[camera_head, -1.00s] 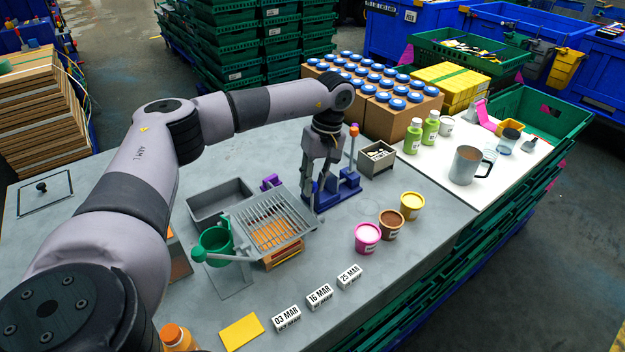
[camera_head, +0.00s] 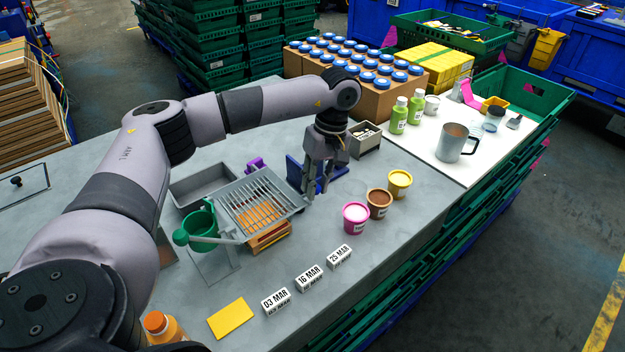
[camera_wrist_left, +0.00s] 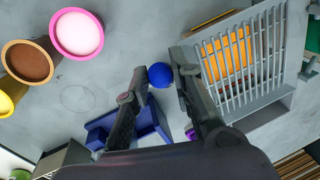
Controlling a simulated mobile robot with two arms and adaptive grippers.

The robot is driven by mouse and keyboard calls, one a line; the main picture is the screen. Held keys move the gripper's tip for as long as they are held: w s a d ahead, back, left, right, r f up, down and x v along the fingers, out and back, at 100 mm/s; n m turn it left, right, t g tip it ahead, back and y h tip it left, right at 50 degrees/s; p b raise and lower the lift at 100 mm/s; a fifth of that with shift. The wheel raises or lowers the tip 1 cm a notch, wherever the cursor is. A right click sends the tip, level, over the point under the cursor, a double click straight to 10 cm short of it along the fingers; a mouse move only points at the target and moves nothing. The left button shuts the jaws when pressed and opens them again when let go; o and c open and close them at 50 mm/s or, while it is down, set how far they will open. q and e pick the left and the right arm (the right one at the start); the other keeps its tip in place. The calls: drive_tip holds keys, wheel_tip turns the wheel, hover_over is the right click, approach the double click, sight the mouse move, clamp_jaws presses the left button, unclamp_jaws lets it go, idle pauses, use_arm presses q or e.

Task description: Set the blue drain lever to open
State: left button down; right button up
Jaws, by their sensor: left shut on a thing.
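The blue drain fixture (camera_head: 338,173) stands on the grey table, partly hidden behind my left gripper (camera_head: 322,190). In the left wrist view, its blue base (camera_wrist_left: 153,122) lies behind and between the fingers. A round blue knob (camera_wrist_left: 160,75), which looks like the end of the blue lever, sits between the fingertips of my left gripper (camera_wrist_left: 158,68). The gripper is shut on this knob, fingers pointing down. The lever's shaft is mostly hidden, so its exact angle cannot be told. My right gripper is not in view.
A grey grate (camera_head: 262,205) stands left of the gripper, with a green cup (camera_head: 200,226) beside it. Pink (camera_head: 355,217), brown (camera_head: 379,203) and yellow (camera_head: 399,183) cups stand to the right. A small grey bin (camera_head: 366,142) is behind. Date blocks (camera_head: 309,277) lie in front.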

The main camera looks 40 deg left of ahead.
use_arm(q)
drive_tip(key=shift+d+f, duration=0.1)
drive_tip(key=shift+d, duration=0.3)
drive_tip(key=c, duration=1.4)
unclamp_jaws()
drive_tip(key=shift+s+d, duration=0.1)
drive_tip(key=shift+d, duration=0.05)
drive_tip(key=shift+a, duration=0.2)
wheel_tip(320, 180, up, 12)
drive_tip(key=w+d, duration=0.1)
drive_tip(key=w, duration=0.1)
drive_tip(key=shift+c, duration=0.3)
